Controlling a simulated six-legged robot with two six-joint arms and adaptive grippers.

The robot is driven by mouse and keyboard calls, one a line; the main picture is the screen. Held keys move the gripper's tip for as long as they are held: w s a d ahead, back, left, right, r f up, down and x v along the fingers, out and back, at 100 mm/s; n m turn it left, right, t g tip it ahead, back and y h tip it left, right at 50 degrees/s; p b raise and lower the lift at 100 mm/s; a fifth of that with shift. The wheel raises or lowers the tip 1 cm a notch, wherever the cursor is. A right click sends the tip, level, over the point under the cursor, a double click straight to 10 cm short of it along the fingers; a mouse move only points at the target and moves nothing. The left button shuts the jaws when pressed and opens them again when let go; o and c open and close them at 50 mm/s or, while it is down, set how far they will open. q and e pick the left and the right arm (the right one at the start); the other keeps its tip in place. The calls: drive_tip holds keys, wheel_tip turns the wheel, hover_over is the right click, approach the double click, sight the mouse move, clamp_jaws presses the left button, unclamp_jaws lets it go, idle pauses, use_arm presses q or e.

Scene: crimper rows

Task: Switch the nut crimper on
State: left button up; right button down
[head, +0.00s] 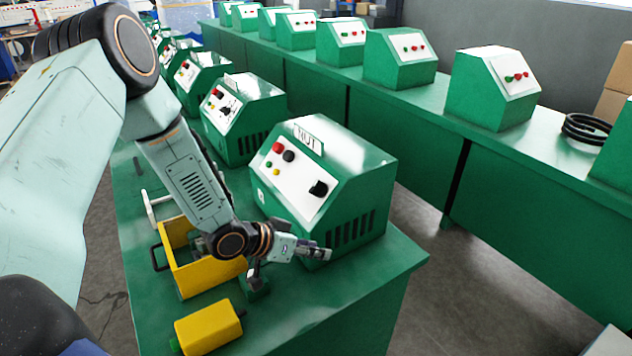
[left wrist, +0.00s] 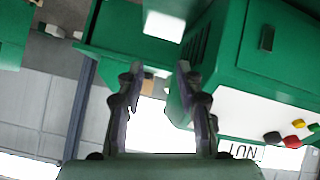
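The nut crimper (head: 350,160) is a green box with vent slots and a "NUT" sign (head: 308,137) on top. Its sloped white panel (head: 295,190) carries red, black, green and yellow buttons and a black knob (head: 318,188) at the right. My left gripper (head: 326,254) is low in front of the crimper, below the knob, apart from the panel. In the left wrist view the crimper (left wrist: 228,60) appears upside down at the right. There my left gripper (left wrist: 158,74) has its fingers apart with nothing between them. The knob cannot be made out there. My right gripper is not in view.
A yellow open bin (head: 190,275) and a yellow block (head: 208,327) are on the green bench below my left arm. Another crimper (head: 243,115) stands behind the nut one. A second bench with several green machines (head: 490,90) runs along the right, across an aisle.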

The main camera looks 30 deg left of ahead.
sight(317, 182)
use_arm(q)
drive_tip(key=w+a+r+m+t+h, duration=0.1)
drive_tip(key=w+a+r+m+t, duration=0.2)
drive_tip(key=w+a+r, duration=0.6)
drive_tip(key=b+x, duration=0.1)
drive_tip(key=x, duration=0.4)
drive_tip(key=shift+w+d, duration=0.2)
drive_tip(key=shift+w+d+r, duration=0.1)
drive_tip(key=shift+d+r, duration=0.05)
drive_tip(key=shift+d, duration=0.1)
